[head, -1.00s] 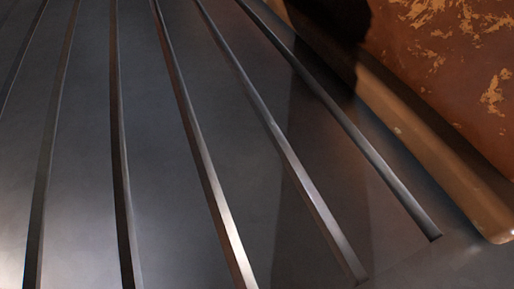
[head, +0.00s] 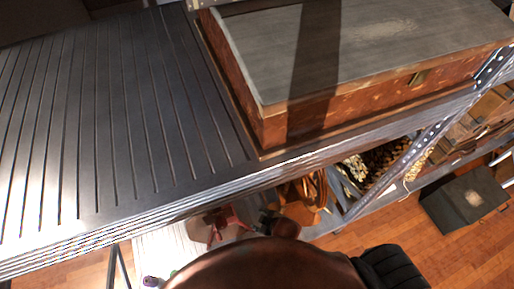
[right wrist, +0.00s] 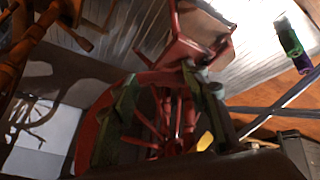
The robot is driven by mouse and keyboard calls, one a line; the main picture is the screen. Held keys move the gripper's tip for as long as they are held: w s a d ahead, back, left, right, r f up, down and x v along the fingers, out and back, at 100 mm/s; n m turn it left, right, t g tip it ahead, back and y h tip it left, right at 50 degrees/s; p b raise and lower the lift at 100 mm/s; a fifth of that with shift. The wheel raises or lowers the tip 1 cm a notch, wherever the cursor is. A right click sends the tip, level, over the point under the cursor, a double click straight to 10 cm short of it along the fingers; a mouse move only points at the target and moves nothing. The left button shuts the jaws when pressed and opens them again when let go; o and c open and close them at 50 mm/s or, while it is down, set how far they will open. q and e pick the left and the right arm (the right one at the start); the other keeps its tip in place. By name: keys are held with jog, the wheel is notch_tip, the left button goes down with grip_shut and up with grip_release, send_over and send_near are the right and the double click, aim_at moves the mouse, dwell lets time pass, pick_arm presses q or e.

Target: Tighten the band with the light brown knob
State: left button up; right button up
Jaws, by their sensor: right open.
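In the right wrist view a red spoked wheel (right wrist: 172,128) with a red frame (right wrist: 190,42) lies before my right gripper (right wrist: 160,76). Its two dark greenish fingers appear spread apart, one on each side of the spokes, with nothing seen held between them. I cannot tell whether they touch the wheel. A turned brown wooden piece (right wrist: 60,15) with a short peg shows at the upper left. I cannot clearly make out the light brown knob or the band. In the head view a small red object (head: 216,226) shows below the shelf's front edge. My left gripper is not in view.
A grooved metal shelf (head: 120,110) spans the upper left in the head view. A large reddish-brown chest (head: 350,112) stands on it. Baskets (head: 395,160) and a dark box (head: 466,205) are below. A green and purple object (right wrist: 290,42) is at the wrist view's upper right.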

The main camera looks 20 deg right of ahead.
jog(key=w+d+r+n+t+h+p, duration=0.1)
jog(key=w+r+n+p, duration=0.25)
jog(key=r+p, duration=0.65)
jog(key=w+d+r+n+t+h+p, duration=0.15)
jog(key=w+r+p, duration=0.25)
jog(key=r+p, duration=0.65)
jog(key=w+r+n+t+p, duration=0.25)
jog(key=r+p, duration=0.45)
jog(key=r, duration=0.6)
pick_arm(q)
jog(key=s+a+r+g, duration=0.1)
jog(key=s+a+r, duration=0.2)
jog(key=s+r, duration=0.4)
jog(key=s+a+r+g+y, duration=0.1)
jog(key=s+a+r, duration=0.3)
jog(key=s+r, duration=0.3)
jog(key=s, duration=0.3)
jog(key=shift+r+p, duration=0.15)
jog(key=shift+p, duration=0.25)
pick_arm(e)
jog(key=shift+n+g, duration=0.35)
jog(key=shift+g, duration=0.25)
jog(key=x, duration=0.7)
jog(key=shift+w+f, duration=0.1)
jog(key=shift+w, duration=0.15)
jog(key=c, duration=1.1)
grip_shut()
